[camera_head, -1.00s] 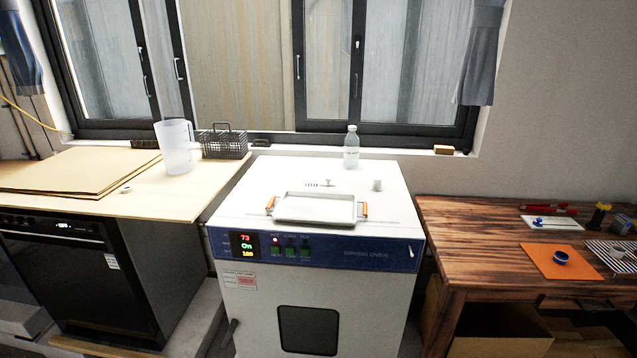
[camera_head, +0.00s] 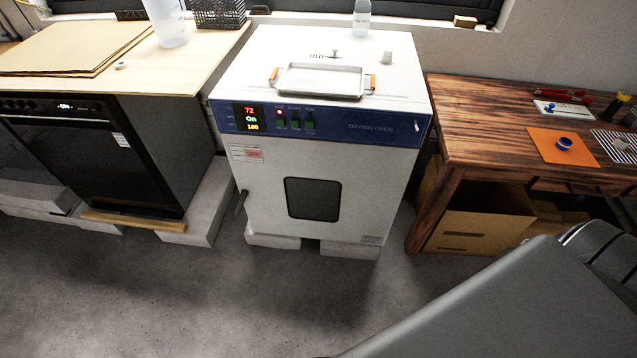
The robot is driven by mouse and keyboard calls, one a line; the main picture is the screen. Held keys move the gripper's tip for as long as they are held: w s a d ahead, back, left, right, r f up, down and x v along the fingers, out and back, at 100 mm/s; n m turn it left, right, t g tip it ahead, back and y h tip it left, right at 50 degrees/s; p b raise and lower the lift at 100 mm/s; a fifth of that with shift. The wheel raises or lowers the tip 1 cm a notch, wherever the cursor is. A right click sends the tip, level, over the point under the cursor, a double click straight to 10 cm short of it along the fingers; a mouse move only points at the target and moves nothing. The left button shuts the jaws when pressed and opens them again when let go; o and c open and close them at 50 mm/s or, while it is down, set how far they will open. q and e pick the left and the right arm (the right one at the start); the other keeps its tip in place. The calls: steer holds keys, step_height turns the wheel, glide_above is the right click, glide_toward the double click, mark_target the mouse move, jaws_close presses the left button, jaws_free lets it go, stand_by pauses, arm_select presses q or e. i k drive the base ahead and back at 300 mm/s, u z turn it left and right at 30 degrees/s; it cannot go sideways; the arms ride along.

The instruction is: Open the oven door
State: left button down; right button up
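The white drying oven (camera_head: 262,185) stands on grey blocks in the middle of the view. Its door (camera_head: 358,200) has a dark window (camera_head: 313,199) and looks shut. A dark handle (camera_head: 241,202) sticks out at the door's left edge. The blue control panel (camera_head: 340,127) above the door shows lit red, green and yellow readings. Neither of my grippers is in view. A large grey link, likely of my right arm, fills the lower right corner.
A metal tray (camera_head: 320,82) with orange grips and a bottle (camera_head: 361,18) stand on the oven. A wooden table (camera_head: 470,120) is at right, with a cardboard box (camera_head: 478,222) below. A black appliance (camera_head: 80,160) is at left. The floor (camera_head: 170,300) in front is clear.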

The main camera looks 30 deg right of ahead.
mark_target(352, 192)
steer(key=u, duration=0.05)
steer(key=k, duration=0.65)
steer(key=z, duration=0.45)
steer(key=i, duration=1.1)
steer(key=z, duration=0.75)
